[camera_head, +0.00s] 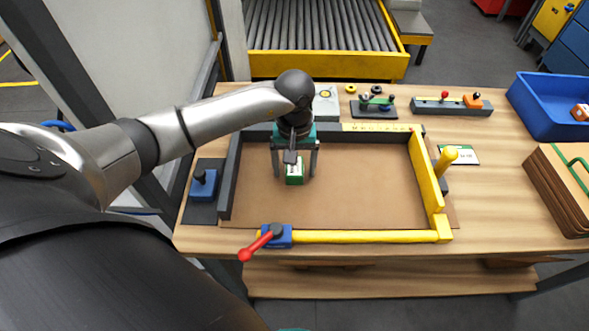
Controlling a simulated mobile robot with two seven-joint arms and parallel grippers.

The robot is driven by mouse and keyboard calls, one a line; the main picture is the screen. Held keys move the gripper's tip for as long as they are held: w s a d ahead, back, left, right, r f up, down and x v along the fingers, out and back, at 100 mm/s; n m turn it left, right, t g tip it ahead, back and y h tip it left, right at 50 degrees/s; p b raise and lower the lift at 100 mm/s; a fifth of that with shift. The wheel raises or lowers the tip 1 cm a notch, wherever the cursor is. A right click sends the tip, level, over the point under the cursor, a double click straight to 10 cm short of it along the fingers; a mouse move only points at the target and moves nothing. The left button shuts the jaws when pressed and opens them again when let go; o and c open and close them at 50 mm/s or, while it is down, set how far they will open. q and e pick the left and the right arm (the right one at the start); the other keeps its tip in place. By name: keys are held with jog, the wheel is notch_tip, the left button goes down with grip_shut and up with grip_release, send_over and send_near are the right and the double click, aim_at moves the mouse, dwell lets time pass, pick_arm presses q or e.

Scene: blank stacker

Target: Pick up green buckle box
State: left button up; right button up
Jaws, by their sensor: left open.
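The green buckle box (295,174) is a small green box with a white label on top. It sits in the upper left part of a brown tray area (350,190) on the wooden table. My left gripper (295,172) comes in from the left and points down over the box. Its two fingers are apart, one on each side of the box. I cannot tell whether they touch it. My right gripper is not in view.
Dark walls and a yellow bar (350,237) frame the tray, with a red-handled clamp (262,241) at the front left. A yellow post (446,158) stands at right. A blue bin (548,110) and brown boards (556,185) lie further right.

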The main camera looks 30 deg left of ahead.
pick_arm(q)
grip_shut()
dwell(0.8)
